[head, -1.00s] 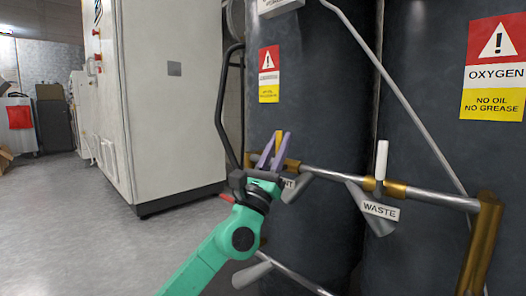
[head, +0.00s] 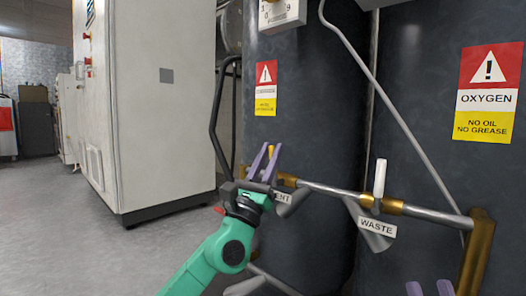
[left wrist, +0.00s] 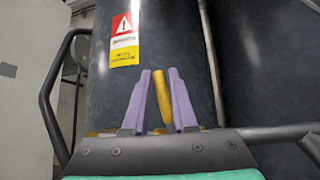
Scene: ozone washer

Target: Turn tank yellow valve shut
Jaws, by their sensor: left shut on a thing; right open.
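The yellow valve handle (head: 270,153) stands near upright on the pipe in front of the left dark tank (head: 300,110). It also shows in the left wrist view (left wrist: 163,106), leaning slightly left at its top. My left gripper (head: 266,160), with purple fingers, is shut on this handle, one finger on each side. In the left wrist view the fingers (left wrist: 160,82) flank the handle. The handle's base is partly hidden by the gripper. My right gripper (head: 430,289) is open at the bottom edge of the head view, only its fingertips showing, apart from the valves.
A white-handled valve (head: 380,178) with a WASTE tag (head: 377,225) sits to the right on the same pipe (head: 335,191). A thick brass fitting (head: 477,250) stands further right. A large white cabinet (head: 165,120) is at left. The floor (head: 80,230) at left is clear.

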